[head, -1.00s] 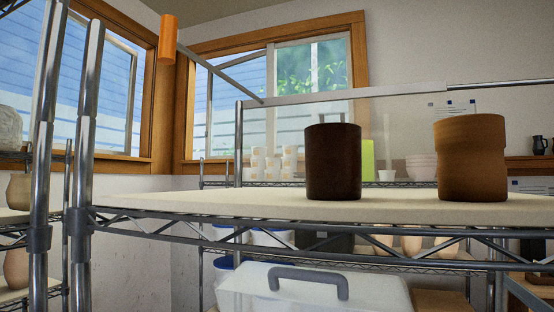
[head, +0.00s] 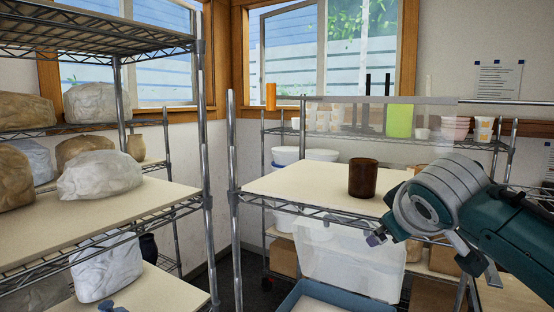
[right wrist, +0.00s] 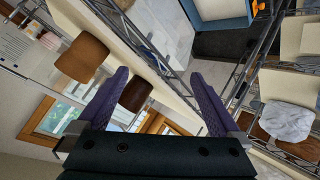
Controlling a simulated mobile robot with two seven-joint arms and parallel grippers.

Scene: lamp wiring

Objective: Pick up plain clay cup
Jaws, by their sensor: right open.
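A plain dark brown clay cup (head: 363,178) stands upright on the pale shelf board (head: 300,185) in the head view. It also shows in the right wrist view (right wrist: 135,93), partly behind one finger. My right gripper (head: 424,252) is open and empty, in front of the shelf, to the right of and lower than the dark cup in the picture. Its two purple fingers (right wrist: 158,75) are spread apart in the right wrist view. My left gripper is not in view.
Wire-shelf posts (head: 234,160) and the board's edge border the cup's shelf. A clear tote (head: 350,255) sits below. Wrapped clay blocks (head: 100,175) fill the left rack. A green container (head: 399,120) stands behind. The board left of the dark cup is clear.

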